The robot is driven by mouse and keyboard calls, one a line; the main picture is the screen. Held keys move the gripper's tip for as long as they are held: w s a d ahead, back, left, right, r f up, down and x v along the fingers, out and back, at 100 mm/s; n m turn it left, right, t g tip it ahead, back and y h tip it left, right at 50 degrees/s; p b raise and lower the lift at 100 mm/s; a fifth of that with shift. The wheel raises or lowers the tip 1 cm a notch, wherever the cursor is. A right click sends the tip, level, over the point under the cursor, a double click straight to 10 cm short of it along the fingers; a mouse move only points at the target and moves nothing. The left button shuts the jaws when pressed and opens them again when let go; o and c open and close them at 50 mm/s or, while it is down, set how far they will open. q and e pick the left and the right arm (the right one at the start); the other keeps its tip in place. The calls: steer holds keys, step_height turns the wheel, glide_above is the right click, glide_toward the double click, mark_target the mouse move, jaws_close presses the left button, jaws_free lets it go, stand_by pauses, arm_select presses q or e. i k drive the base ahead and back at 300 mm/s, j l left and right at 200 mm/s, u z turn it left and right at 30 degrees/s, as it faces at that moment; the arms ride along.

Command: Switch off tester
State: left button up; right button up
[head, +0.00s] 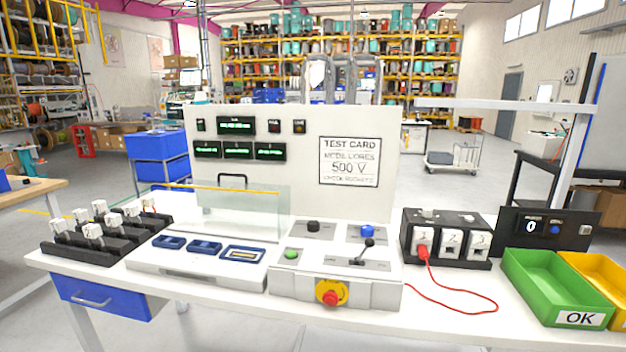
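The tester stands on the white bench, with an upright white panel (290,150) behind a control box (335,278). Green text shows on several small displays (237,125); a dark red indicator (274,127) and an amber one (300,127) sit beside them. Neither of my grippers is in view.
A clear guard (235,212) stands behind blue-framed slots at left. Black holders (95,240) with white connectors are farther left. A red lead (450,305) runs from a socket block (447,238). Green (540,285) and yellow (597,280) bins stand at right.

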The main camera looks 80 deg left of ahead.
mark_target(369, 241)
steer(key=u, duration=2.5)
